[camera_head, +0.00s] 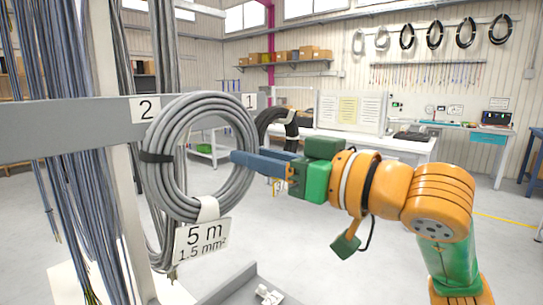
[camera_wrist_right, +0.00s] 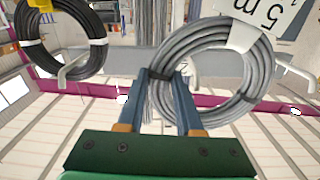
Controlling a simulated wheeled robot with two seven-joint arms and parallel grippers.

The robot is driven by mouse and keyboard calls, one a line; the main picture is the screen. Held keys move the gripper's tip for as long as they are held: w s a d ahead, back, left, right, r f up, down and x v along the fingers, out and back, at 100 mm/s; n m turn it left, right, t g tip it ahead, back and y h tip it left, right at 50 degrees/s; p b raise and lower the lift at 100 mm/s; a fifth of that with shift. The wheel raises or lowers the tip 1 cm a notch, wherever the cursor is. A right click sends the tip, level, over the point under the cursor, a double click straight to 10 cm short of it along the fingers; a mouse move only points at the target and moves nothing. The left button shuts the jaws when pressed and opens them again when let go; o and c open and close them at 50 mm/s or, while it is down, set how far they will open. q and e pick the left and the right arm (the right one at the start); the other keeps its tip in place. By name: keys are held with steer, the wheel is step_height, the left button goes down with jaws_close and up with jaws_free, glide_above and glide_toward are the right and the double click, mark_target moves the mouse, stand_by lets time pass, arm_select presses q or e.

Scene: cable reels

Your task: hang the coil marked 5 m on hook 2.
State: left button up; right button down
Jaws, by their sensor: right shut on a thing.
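The grey coil (camera_head: 160,190) has a white tag (camera_head: 202,240) reading "5 m 1.5 mm²" at its lower side and a dark tie on its left. My right gripper (camera_head: 245,160) is shut on the coil's right side and holds it upright in front of the grey rail (camera_head: 60,130), beside label 2 (camera_head: 145,109). In the right wrist view, inverted, the coil (camera_wrist_right: 215,50) meets the fingertips (camera_wrist_right: 170,75). My left gripper is out of view.
A black coil (camera_head: 264,122) hangs on the rail near label 1 (camera_head: 250,101); a pale hook (camera_wrist_right: 75,70) shows beside it in the wrist view. Long grey cables (camera_head: 75,200) hang at the left. Open floor (camera_head: 330,250) lies to the right.

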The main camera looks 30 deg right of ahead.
steer(key=w+a+f, duration=0.3)
steer(key=w, duration=0.5)
steer(key=shift+w, duration=0.15)
steer(key=shift+a+r, duration=0.1)
stand_by(0.4)
jaws_free()
stand_by(0.5)
